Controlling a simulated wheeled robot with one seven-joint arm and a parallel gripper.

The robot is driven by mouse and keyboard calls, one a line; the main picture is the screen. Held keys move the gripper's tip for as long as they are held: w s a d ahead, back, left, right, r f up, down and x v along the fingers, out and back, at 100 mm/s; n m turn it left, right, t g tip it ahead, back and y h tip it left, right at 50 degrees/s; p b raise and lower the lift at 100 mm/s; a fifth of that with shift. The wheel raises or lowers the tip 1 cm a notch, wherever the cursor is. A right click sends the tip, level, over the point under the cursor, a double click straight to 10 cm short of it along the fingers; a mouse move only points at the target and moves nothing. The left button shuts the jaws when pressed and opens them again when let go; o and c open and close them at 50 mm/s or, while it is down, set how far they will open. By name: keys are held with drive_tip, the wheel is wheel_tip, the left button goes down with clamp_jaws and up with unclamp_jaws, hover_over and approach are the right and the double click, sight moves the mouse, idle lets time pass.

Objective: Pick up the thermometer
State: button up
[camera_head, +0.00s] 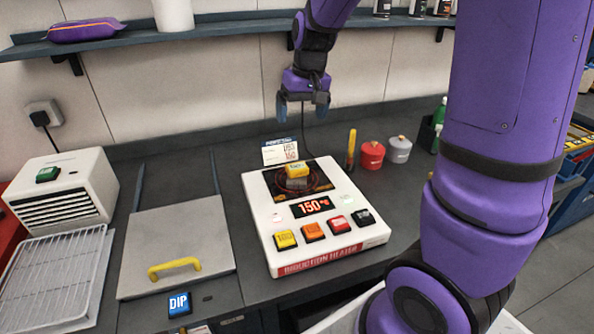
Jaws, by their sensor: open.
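My gripper (302,103) hangs pointing down at the back of the bench, its two blue-grey fingertips apart and nothing seen between them. It is above the induction heater (258,206), a white box with a red front label and a display reading 150. A slim yellow stick with a dark lower end (351,148) stands upright behind the heater's right side, to the right of and below my gripper. It may be the thermometer, but I cannot tell for sure. A small yellow-topped block (297,170) sits on the heater's dark coil area.
A red canister (372,155) and a grey canister (399,149) stand right of the stick. A small printed card (280,152) stands behind the heater. A flat plate with a yellow handle (178,225), a wire rack (58,282) and a white vented box (68,190) are left.

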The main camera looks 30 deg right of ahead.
drive_tip(key=g, duration=0.2)
hover_over(298, 167)
wheel_tip(298, 167, down, 11)
drive_tip(key=shift+h, duration=0.4)
wheel_tip(298, 167, down, 6)
drive_tip(key=shift+d+r, duration=0.1)
drive_tip(key=shift+d, duration=0.05)
drive_tip(key=shift+a+f, duration=0.15)
drive_tip(key=shift+f, duration=1.2)
drive_tip(key=shift+a+f, duration=0.1)
drive_tip(key=shift+f, duration=1.2)
drive_tip(key=shift+c, duration=0.4)
drive_tip(key=c, duration=1)
drive_tip(key=shift+r, duration=0.2)
drive_tip(key=shift+c, duration=0.2)
